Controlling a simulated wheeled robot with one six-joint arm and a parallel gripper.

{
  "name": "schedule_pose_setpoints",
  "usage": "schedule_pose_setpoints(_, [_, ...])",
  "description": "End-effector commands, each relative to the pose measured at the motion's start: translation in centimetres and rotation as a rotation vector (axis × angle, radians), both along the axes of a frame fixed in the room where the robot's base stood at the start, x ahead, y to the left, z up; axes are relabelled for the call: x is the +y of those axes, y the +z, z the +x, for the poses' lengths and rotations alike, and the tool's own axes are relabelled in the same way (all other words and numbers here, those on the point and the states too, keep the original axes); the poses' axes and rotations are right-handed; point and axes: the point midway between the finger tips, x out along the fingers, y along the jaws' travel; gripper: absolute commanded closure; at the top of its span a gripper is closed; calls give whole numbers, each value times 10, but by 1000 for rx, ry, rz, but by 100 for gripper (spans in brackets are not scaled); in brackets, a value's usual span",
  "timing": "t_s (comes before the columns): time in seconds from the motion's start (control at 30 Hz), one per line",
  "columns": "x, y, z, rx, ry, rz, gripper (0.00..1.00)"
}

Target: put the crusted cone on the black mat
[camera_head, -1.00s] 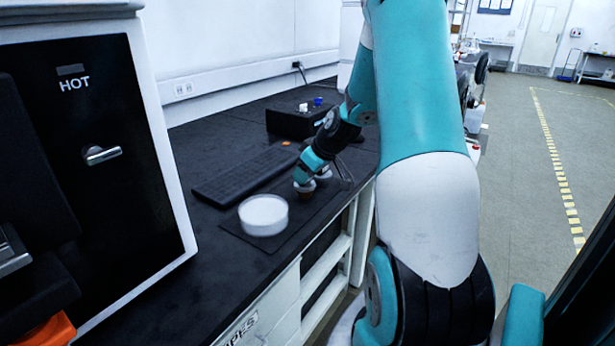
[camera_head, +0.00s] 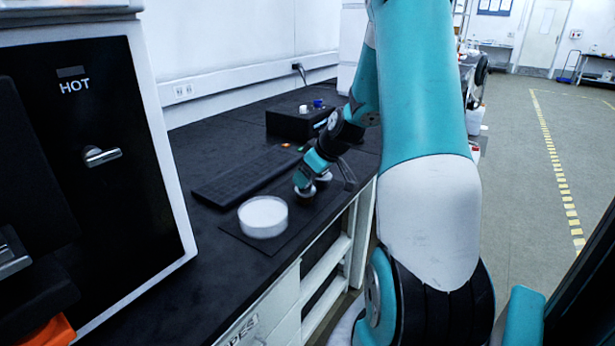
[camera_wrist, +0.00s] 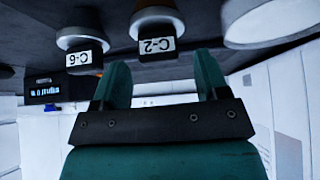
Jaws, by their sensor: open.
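My gripper (camera_wrist: 161,60) is open, its two teal fingers apart with nothing between them. In the wrist view two pale-rimmed cups or cones stand beyond the fingertips, one tagged C-2 (camera_wrist: 157,18) and one tagged C-6 (camera_wrist: 84,32). C-2 is closer to the line between the fingers. Which one is crusted I cannot tell. In the head view my gripper (camera_head: 305,188) is low over the bench at these small vessels and partly hides them. The black mat (camera_head: 284,238) lies at the bench's front edge, under a white round dish (camera_head: 263,217).
A dark ridged slab (camera_head: 240,178) lies behind the mat. A black box (camera_head: 298,123) with small white and blue caps stands farther back. A large cabinet marked HOT (camera_head: 110,190) fills the left. The white dish also shows in the wrist view (camera_wrist: 265,22).

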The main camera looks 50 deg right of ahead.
Motion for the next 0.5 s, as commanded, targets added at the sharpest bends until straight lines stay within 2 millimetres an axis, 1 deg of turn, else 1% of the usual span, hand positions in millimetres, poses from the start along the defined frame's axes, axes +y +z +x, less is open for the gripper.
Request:
schedule_pose_setpoints(0.03, [-1,10,-6,-2,-2,-3,32])
schedule_pose_setpoints(0.1, [-1,24,-14,-4,-3,-3,32])
schedule_pose_setpoints(0.3, [-2,60,-39,-4,-2,-4,32])
schedule_pose_setpoints(0.4, [-2,74,-48,-2,-2,-2,32])
schedule_pose_setpoints(0.5, [-2,82,-54,-2,0,-2,32])
